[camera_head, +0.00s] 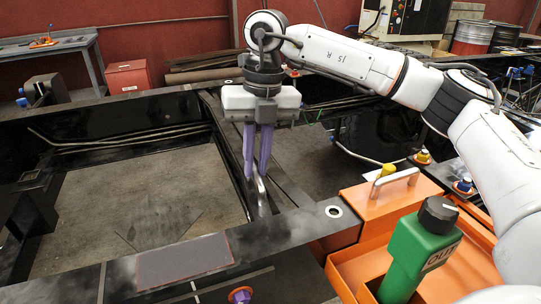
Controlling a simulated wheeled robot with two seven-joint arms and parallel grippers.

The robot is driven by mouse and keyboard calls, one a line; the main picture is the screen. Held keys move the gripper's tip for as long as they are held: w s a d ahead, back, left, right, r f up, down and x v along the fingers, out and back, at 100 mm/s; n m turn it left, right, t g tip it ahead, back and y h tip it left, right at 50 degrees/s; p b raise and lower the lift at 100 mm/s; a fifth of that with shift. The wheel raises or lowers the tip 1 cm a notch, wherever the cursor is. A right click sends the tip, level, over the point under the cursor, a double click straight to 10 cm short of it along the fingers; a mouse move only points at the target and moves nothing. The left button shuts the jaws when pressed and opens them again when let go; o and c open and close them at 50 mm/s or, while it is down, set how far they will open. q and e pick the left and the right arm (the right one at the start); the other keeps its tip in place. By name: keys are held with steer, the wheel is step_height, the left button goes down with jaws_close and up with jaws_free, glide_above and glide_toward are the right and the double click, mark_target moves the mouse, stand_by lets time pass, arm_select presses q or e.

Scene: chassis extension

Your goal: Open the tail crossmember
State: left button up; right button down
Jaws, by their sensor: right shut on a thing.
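A black crossmember beam (228,143) runs from the back of the chassis frame to its front rail. A silver bar handle (262,199) stands on it near its front end. My right gripper (256,178) comes down from above with its purple fingers, shut on this handle. The fingers hide the handle's upper part. I cannot tell for sure whether this beam is the tail crossmember. My left gripper is not in view.
The front rail (318,222) crosses below, with a grey pad (185,261) on it. At right stand an orange box (385,203) with a handle and a green device (417,255) with a black knob. Floor shows through the open frame bay. A red box (128,77) stands behind.

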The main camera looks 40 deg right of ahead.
steer(key=shift+w+a, duration=0.15)
steer(key=shift+a, duration=0.5)
steer(key=shift+d, duration=0.1)
steer(key=c, duration=1.8)
jaws_free()
steer(key=shift+d, duration=0.1)
steer(key=shift+o, duration=0.2)
steer(key=shift+r, duration=0.5)
step_height(320, 180, up, 9)
steer(key=d, duration=0.1)
steer(key=shift+s+r, duration=0.15)
steer(key=shift+s, duration=0.1)
